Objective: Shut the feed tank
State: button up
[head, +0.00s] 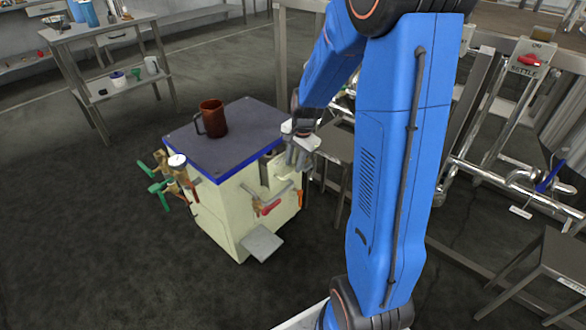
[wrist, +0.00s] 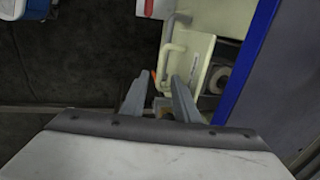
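No label in view reads feed tank, so I cannot tell which thing it is. My gripper (head: 302,152) is at the right side of a cream cabinet (head: 218,203). In the wrist view my gripper (wrist: 160,98) has its fingers apart. A cream panel with a bar handle (wrist: 170,62) lies just beyond the fingertips; I cannot tell whether they touch.
A brown mug (head: 213,119) stands on the cabinet's blue-edged top (head: 250,135). A stool (head: 550,270) stands at the lower right. A metal bench (head: 105,60) is at the back left. Floor at left is clear.

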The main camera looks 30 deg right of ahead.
aim_at(292, 172)
jog(key=shift+w+a+f, duration=0.1)
jog(key=shift+w+f, duration=0.05)
jog(key=shift+f, duration=0.7)
jog(key=shift+w+f, duration=0.15)
jog(key=shift+f, duration=0.65)
grip_shut()
